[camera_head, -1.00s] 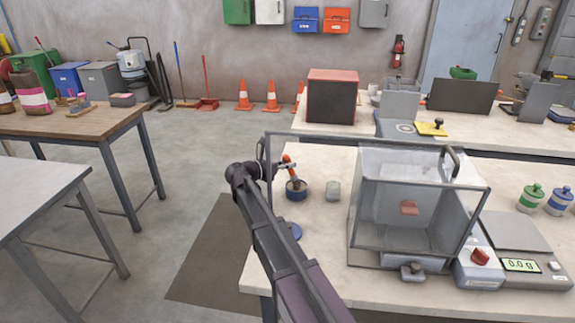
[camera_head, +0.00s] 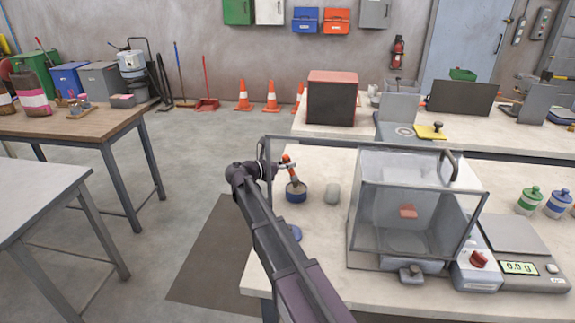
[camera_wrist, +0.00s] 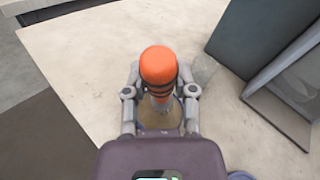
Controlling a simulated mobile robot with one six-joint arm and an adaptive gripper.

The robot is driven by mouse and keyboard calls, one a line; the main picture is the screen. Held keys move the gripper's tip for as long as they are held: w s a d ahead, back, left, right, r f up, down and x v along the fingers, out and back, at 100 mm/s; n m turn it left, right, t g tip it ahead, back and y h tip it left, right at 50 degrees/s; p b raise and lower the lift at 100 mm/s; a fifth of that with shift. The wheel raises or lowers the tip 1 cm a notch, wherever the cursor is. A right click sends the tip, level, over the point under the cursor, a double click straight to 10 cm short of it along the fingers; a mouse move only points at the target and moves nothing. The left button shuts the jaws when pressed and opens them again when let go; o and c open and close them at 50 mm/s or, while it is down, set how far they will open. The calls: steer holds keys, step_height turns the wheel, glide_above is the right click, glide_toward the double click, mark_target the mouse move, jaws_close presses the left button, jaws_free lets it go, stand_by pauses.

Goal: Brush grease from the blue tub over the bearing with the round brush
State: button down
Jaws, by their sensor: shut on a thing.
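My gripper (camera_wrist: 160,97) is shut on the round brush (camera_wrist: 159,68), which has an orange handle with dark bands. In the head view the brush (camera_head: 289,165) stands slightly tilted, with its lower end at the mouth of the blue tub (camera_head: 297,194). In the wrist view the tub (camera_wrist: 170,122) lies beneath the brush, partly hidden by the brush and my gripper. I cannot tell how deep the bristles are. I cannot make out the bearing with certainty in either view.
A small clear jar (camera_head: 333,192) stands right of the tub. A large glass-walled box (camera_head: 385,262) with a reddish block inside is further right. A flat blue disc (camera_head: 295,232) lies near the bench's left edge. A scale (camera_head: 520,268) stands at right.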

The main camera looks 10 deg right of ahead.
steer(key=shift+r+p, duration=2.7)
steer(key=shift+r, duration=0.2)
steer(key=shift+r+p, duration=1.3)
steer(key=shift+r, duration=0.05)
steer(key=shift+a+f, duration=0.1)
steer(key=shift+a, duration=0.05)
